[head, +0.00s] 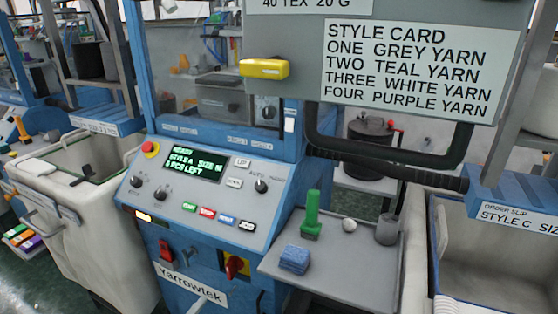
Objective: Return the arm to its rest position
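Neither of my grippers shows in the head view, and I cannot make out either arm for certain. Where they are and whether they hold anything is hidden from me. In front of me stands a blue knitting machine with a sloped control panel (195,205). Its lit display (194,165) has green text that includes "4 PCS LEFT".
A grey side shelf (335,262) holds a green upright tool (311,215), a blue block (294,259) and a dark cup (387,229). Large bins stand left (95,225) and right (495,255). A style card (408,70) hangs above on a grey board with a yellow handle (264,68).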

